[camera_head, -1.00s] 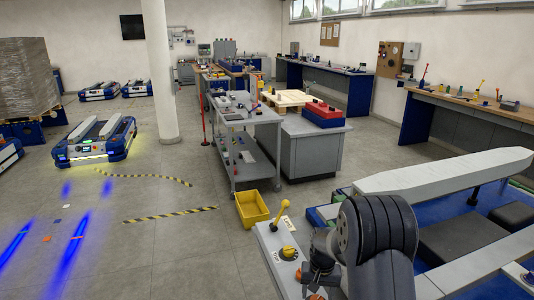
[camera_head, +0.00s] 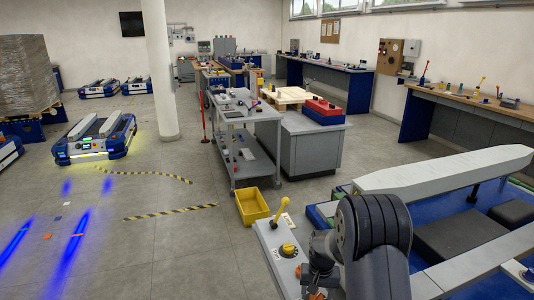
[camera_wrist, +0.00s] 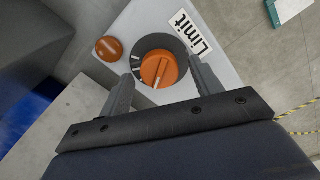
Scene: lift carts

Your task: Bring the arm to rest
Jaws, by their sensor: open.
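My arm reaches down at the lower right in the head view, and my gripper (camera_head: 312,283) is low over the near end of a grey control panel (camera_head: 270,240). In the wrist view my gripper (camera_wrist: 160,70) is open, its two fingers on either side of an orange knob (camera_wrist: 158,70) set in a dark round ring. I cannot tell whether the fingers touch it. A label reading "Limit" (camera_wrist: 190,32) lies beside the knob, and a smaller orange button (camera_wrist: 108,48) is to its left. The fingers hold nothing that I can see.
The panel also bears a yellow lever (camera_head: 281,209) and a yellow knob (camera_head: 288,249). A yellow bin (camera_head: 251,206) stands on the floor behind it. Long pale beams of a lift cart (camera_head: 450,170) lie to the right. The floor at left is open, with a blue cart (camera_head: 95,150) beyond.

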